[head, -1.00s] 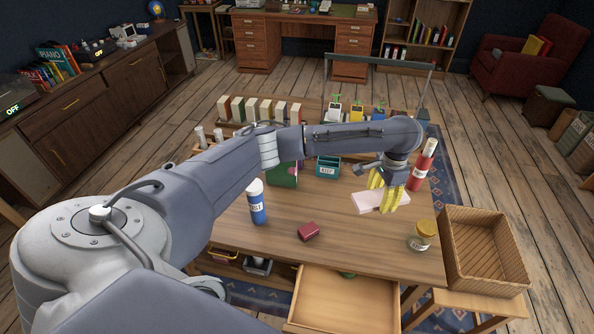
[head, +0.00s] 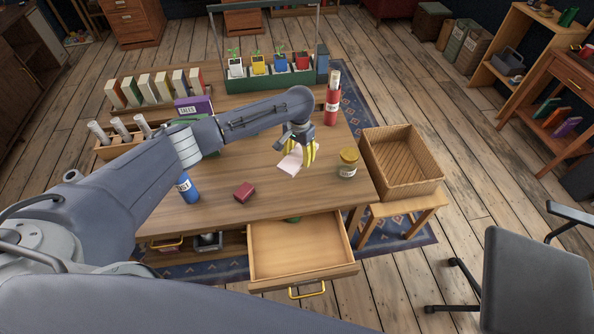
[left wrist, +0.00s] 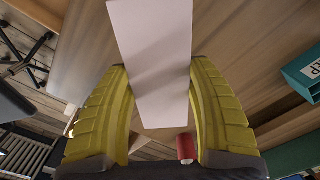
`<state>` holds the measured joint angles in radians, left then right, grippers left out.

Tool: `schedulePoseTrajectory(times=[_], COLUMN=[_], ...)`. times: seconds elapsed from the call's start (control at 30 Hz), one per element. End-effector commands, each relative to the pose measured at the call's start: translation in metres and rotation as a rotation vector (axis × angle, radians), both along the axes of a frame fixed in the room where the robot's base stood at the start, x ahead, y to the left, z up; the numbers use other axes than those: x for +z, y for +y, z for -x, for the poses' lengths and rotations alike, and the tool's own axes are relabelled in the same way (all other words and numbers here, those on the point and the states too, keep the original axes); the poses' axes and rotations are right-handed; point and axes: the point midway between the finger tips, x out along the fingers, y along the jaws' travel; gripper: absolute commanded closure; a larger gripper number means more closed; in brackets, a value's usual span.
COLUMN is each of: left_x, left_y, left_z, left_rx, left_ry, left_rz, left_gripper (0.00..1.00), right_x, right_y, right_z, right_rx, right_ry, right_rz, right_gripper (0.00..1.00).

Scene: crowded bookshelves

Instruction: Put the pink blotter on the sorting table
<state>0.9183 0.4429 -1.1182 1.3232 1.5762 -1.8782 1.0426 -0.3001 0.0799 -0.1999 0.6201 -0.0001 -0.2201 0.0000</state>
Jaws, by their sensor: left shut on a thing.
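The pale pink blotter (head: 290,161) is a flat slab over the right part of the wooden table (head: 265,198). My left gripper (head: 309,154), with yellow fingers, is shut on it. In the left wrist view the blotter (left wrist: 155,50) sits between the two fingers of the left gripper (left wrist: 158,75) and sticks out past their tips. I cannot tell whether its lower edge touches the tabletop. No label shows which table is the sorting table. My right gripper is not in view.
A yellow-lidded jar (head: 348,163) stands right of the blotter, and a red cylinder (head: 332,105) behind it. A dark red box (head: 244,192) and blue bottle (head: 187,187) stand left. An open drawer (head: 300,248) juts out in front. A wicker basket (head: 405,165) is at right.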

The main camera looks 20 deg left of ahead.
Motion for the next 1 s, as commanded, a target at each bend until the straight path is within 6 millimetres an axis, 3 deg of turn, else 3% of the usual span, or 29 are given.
schedulePoseTrajectory(times=[0.1,0.3,0.57,0.8,1.0], left_x=[-0.024,-0.05,-0.064,-0.091,-0.097], left_y=[-0.001,0.0,0.0,-0.001,0.0], left_z=[0.0,0.0,0.0,0.0,-0.001], left_rx=[0.001,0.0,-0.001,0.0,-0.001], left_ry=[0.002,0.0,-0.001,0.001,-0.002], left_rz=[0.002,0.001,0.0,0.0,0.001], left_gripper=[0.74,0.74,0.74,0.74,0.74], right_x=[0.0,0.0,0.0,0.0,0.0], right_y=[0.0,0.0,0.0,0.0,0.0], right_z=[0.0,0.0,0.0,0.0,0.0], right_rx=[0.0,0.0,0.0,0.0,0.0], right_ry=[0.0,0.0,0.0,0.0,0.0], right_rz=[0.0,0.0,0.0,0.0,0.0], right_gripper=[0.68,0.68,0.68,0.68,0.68])
